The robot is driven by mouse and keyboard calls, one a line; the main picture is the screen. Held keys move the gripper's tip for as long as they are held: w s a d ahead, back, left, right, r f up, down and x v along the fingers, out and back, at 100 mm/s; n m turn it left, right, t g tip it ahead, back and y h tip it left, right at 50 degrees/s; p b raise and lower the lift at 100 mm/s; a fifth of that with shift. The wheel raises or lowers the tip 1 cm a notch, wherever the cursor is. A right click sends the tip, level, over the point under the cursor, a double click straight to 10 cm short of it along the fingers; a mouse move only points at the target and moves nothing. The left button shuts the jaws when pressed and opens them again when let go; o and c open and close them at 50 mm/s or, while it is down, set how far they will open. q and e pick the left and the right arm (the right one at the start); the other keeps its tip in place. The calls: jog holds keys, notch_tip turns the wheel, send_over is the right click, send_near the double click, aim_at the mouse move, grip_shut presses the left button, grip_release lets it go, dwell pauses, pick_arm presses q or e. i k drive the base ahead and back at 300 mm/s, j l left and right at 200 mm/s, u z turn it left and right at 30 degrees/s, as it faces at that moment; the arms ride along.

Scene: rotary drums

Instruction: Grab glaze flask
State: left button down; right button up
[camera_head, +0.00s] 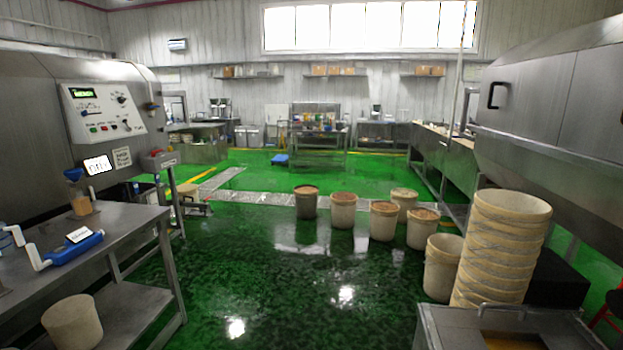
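A small flask-like container (80,204) with a tan lower part and a blue top stands upright on the metal table (130,222) at the left. It may be the glaze flask; I cannot read any name on it. A blue device (75,249) with a white crank-shaped handle and a small white label lies nearer on the same table. Neither of my grippers shows in the head view.
Several pale buckets, one of them here (343,210), stand on the wet-looking green floor. A tall bucket stack (502,245) is at the right, behind a metal-topped unit (450,328). A large machine with a control panel (103,112) stands behind the left table. The middle floor is open.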

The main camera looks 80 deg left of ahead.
aim_at(82, 204)
jog(key=u, duration=4.25)
jog(key=i+l+z, duration=0.15)
jog(key=i, duration=0.25)
jog(key=i+l+z, duration=0.2)
jog(key=i+l, duration=0.1)
jog(key=i, duration=0.1)
